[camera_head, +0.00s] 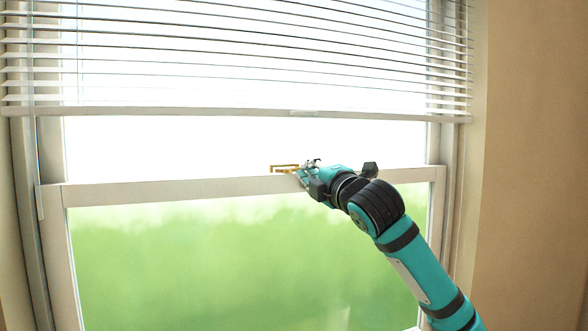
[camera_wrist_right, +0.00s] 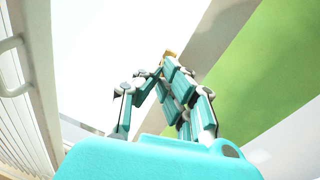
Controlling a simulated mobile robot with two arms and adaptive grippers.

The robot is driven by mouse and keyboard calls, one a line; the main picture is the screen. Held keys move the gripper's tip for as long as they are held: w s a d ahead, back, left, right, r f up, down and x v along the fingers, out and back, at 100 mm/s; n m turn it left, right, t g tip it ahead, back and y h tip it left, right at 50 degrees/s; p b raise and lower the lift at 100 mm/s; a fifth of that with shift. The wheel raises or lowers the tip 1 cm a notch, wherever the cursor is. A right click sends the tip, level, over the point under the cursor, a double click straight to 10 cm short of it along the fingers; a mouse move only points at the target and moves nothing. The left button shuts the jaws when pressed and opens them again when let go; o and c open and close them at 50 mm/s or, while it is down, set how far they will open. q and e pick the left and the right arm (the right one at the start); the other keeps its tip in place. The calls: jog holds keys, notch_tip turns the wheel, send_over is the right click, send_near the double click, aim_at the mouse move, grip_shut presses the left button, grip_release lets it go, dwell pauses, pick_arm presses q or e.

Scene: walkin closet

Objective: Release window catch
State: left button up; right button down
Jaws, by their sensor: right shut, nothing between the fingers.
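The window catch (camera_head: 284,168) is a small brass-coloured piece on top of the white meeting rail (camera_head: 160,192), near the middle of the window. My right gripper (camera_head: 301,170) is at the catch's right side, its fingers shut with nothing between them. In the right wrist view the fingertips (camera_wrist_right: 166,64) come together in front of a small brass bit of the catch (camera_wrist_right: 170,53). The fingers hide part of the catch, and I cannot tell whether they touch it. My left gripper is not in view.
White slatted blinds (camera_head: 240,55) hang over the upper window, their bottom bar above the rail with a gap between. The lower pane (camera_head: 200,270) shows blurred green outside. A beige wall (camera_head: 535,170) stands at the right.

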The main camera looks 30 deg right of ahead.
jog(key=shift+w+d+p, duration=0.2)
jog(key=shift+d+p, duration=0.35)
jog(key=shift+d, duration=0.2)
dwell(0.8)
jog(key=shift+w+f, duration=0.1)
dwell(0.8)
